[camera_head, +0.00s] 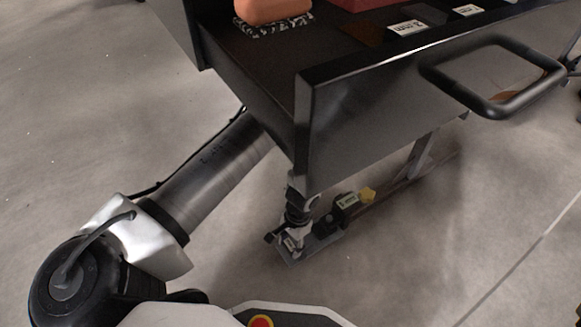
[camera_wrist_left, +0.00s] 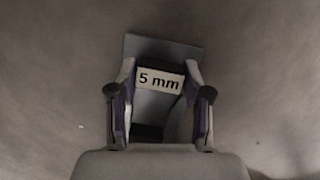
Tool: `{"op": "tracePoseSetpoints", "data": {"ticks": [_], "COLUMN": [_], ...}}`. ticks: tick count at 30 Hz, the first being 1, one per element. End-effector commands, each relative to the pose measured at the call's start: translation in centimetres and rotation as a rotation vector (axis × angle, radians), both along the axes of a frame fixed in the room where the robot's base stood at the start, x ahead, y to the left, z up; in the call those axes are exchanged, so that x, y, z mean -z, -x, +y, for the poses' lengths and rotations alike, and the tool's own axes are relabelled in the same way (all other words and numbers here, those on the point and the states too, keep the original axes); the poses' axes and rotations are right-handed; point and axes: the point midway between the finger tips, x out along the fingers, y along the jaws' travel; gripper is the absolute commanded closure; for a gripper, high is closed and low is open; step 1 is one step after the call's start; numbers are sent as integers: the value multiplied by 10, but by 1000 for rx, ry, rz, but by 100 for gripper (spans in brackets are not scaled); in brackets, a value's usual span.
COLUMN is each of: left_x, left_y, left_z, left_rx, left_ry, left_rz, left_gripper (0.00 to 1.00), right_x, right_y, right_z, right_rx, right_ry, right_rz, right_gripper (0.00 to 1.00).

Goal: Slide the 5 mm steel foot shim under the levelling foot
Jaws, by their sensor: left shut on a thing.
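The 5 mm shim is a grey plate with a black grip block and a white "5 mm" label (camera_wrist_left: 160,80) in the left wrist view. My left gripper (camera_wrist_left: 158,100) is shut on the block, one finger on each side, and the plate sticks out past the fingertips. In the head view my left gripper (camera_head: 288,240) is low near the floor, below the corner of a dark tray, with a small pale label between its fingers. I cannot tell the levelling foot for sure in either view. My right gripper is not in view.
A dark tray (camera_head: 305,130) with a black handle (camera_head: 490,110) hangs over my left arm and hides part of it. An orange item (camera_head: 272,10) and several labelled pieces lie in it. Floor at left is clear.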

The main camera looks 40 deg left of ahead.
Motion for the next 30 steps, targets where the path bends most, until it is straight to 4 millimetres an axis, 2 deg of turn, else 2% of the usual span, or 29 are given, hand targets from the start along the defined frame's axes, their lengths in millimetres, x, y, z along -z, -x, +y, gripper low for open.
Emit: {"op": "tracePoseSetpoints", "data": {"ticks": [15,30], "left_x": [10,11], "left_y": [-1,-15], "left_z": [0,-5], "left_rx": [0,0], "left_ry": [0,-1], "left_rz": [0,-2], "left_gripper": [100,100], "right_x": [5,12], "right_y": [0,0], "right_z": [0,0], "right_rx": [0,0], "right_ry": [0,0], "right_rz": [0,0], "right_gripper": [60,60]}}
